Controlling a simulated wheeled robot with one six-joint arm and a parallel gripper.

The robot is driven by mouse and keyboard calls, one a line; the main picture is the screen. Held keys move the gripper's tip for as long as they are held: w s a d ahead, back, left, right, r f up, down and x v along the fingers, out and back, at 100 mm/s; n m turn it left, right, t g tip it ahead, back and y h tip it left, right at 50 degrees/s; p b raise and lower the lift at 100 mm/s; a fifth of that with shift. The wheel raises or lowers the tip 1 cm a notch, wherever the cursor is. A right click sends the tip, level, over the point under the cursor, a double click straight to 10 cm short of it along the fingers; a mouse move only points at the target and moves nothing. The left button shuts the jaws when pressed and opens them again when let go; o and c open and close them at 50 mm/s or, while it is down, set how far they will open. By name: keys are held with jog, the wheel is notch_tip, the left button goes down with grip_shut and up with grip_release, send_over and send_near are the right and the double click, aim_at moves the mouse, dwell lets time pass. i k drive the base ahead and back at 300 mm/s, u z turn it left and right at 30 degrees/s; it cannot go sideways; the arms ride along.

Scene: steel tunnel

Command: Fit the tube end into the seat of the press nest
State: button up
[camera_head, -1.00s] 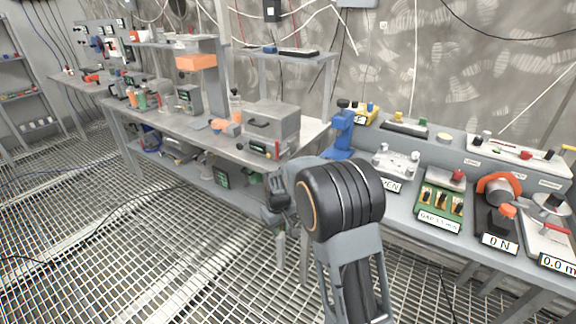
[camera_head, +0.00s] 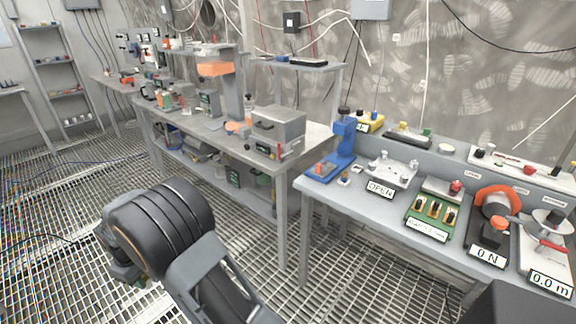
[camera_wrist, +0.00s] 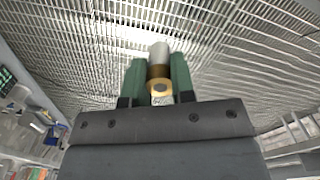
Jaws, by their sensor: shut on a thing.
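My gripper (camera_wrist: 158,76) shows in the wrist view with its two green fingers shut on a short metal tube (camera_wrist: 159,54). The tube is silver at the far end, with a brass-coloured ring facing the camera. Behind it is only floor grating. In the head view my arm is at lower left, over the grating and well away from the right bench; the tube cannot be made out there. A blue press (camera_head: 344,142) stands at the left end of the right bench, with a base plate (camera_head: 326,169). It may be the press nest; its seat is too small to make out.
The right bench holds a fixture labelled OPEN (camera_head: 390,168), a green board (camera_head: 431,210) and an orange-ringed 0 N device (camera_head: 493,205). A grey box (camera_head: 278,126) sits on the left bench (camera_head: 215,133). Open grating lies before the benches.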

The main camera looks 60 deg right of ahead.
aim_at(326, 167)
jog(key=i, duration=1.95)
jog(key=z, duration=2.35)
